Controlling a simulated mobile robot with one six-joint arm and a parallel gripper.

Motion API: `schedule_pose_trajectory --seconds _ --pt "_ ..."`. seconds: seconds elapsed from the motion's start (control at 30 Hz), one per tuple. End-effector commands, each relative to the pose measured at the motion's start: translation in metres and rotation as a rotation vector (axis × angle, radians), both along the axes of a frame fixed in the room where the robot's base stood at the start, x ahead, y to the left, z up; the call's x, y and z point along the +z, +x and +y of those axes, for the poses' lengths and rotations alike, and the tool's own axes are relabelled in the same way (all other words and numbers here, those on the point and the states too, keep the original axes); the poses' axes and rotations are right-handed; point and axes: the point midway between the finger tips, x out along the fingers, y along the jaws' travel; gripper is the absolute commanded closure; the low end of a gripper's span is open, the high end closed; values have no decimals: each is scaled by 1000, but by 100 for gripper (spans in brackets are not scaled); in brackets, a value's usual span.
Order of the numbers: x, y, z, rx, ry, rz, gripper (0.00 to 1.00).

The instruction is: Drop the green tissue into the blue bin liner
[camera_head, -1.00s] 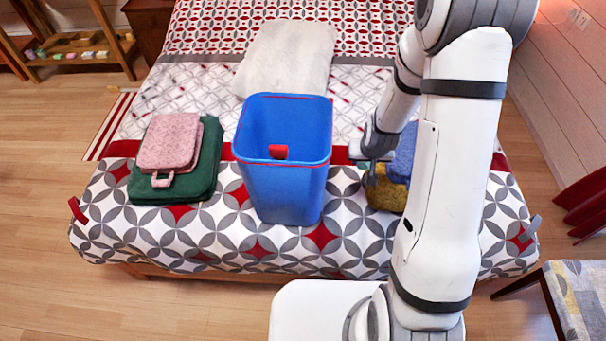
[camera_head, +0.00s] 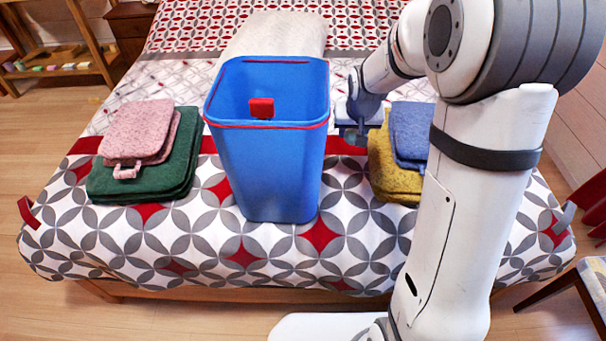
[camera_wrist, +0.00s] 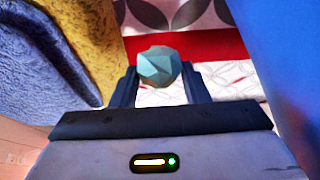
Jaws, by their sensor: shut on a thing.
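The green tissue (camera_wrist: 158,64) is a small crumpled, faceted grey-green ball in the wrist view, held between the fingertips of my gripper (camera_wrist: 160,84), which is shut on it. The tissue cannot be made out in the head view. The blue bin (camera_head: 270,165) stands upright on the bed, with a red line round its rim and a red piece (camera_head: 261,108) inside. In the head view my gripper (camera_head: 356,132) is just right of the bin, outside it and below its rim height in the picture. The bin's blue wall (camera_wrist: 285,60) fills the wrist view's right side.
Yellow (camera_head: 392,182) and blue (camera_head: 412,135) folded towels lie on the bed right of my gripper. Pink (camera_head: 140,130) and green (camera_head: 150,188) folded items lie left of the bin. A pale pillow (camera_head: 275,35) is behind it. The patterned bedspread (camera_head: 260,250) is clear in front.

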Motion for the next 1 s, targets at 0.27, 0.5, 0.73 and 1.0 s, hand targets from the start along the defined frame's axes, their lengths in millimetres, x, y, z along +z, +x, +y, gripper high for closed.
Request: schedule_pose_trajectory --seconds 0.27,0.5,0.73,1.0 --pt "-50 0 1 -1 0 4 83" --pt "-69 0 1 1 -1 2 83" --pt "-99 0 1 0 0 2 83" --pt "-99 0 1 1 0 0 83"
